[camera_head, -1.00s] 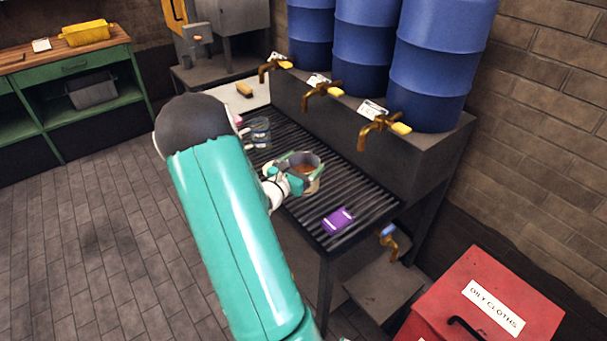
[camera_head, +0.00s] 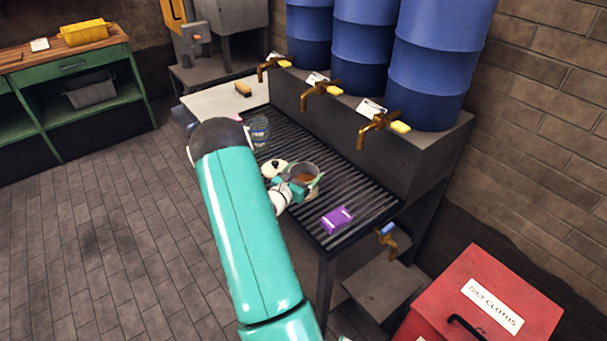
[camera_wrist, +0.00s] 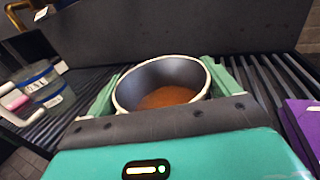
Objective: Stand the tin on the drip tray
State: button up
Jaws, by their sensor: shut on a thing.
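The tin (camera_head: 304,174) is a round, open-topped vessel with a pale rim, a grey inside and brown-orange contents. It looks upright in the wrist view (camera_wrist: 164,76), between the green fingers of my gripper (camera_head: 298,186). The gripper is shut on it, one finger on each side. The tin is at the dark slatted drip tray (camera_head: 358,196), over its middle part. Its base is hidden, so I cannot tell whether it touches the slats.
A purple box (camera_head: 337,219) lies on the tray, right of the tin. Clear containers with blue bands (camera_wrist: 42,84) stand to the left. Brass taps (camera_head: 378,127) under blue drums (camera_head: 443,65) overhang the back. A red bin (camera_head: 481,300) stands at front right.

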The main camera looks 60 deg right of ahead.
jog(key=o, duration=1.7)
jog(key=shift+f, duration=0.15)
jog(key=w+a, duration=0.1)
jog(key=a, duration=1.1)
jog(key=shift+w, duration=0.4)
jog(key=shift+r, duration=0.2)
